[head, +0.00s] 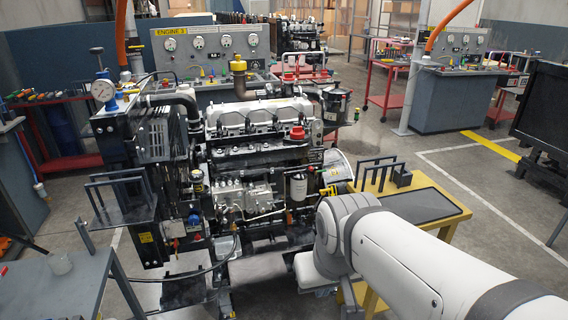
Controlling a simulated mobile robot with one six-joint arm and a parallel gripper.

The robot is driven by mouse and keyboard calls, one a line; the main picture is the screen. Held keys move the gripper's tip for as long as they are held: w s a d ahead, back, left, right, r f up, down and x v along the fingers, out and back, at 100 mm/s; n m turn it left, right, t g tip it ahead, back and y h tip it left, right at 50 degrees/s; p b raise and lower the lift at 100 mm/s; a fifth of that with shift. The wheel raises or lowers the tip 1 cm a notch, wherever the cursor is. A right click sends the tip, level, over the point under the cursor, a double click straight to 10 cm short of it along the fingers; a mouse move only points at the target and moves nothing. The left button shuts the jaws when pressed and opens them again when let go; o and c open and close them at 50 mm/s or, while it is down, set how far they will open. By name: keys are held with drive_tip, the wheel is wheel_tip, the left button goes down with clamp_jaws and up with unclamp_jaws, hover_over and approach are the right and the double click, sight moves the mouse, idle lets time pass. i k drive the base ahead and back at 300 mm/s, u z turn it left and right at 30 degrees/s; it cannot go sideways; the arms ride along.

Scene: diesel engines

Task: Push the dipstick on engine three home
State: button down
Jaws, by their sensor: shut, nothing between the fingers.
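A diesel engine (245,155) with a pale top cover and a red cap (297,133) stands in the middle of the head view. A console behind it carries a yellow sign (170,31) that appears to read "ENGINE 3". I cannot make out the dipstick for certain. A small yellow piece (328,190) shows at the engine's right side, close to my arm, but I cannot tell what it is. My white arm comes in from the lower right and bends down in front of the engine's lower right. My gripper is not visible.
A yellow stand (462,217) with a dark tray top and black racks is right of the engine. A grey bench (60,300) is at lower left. A radiator (153,135) with a gauge (103,90) adjoins the engine's left. Open floor lies at right.

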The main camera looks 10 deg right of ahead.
sight(323, 191)
drive_tip(key=i, duration=2)
drive_tip(key=z, duration=0.45)
drive_tip(key=k, duration=0.75)
drive_tip(key=z, duration=0.15)
drive_tip(key=i, duration=0.8)
drive_tip(key=u, duration=0.05)
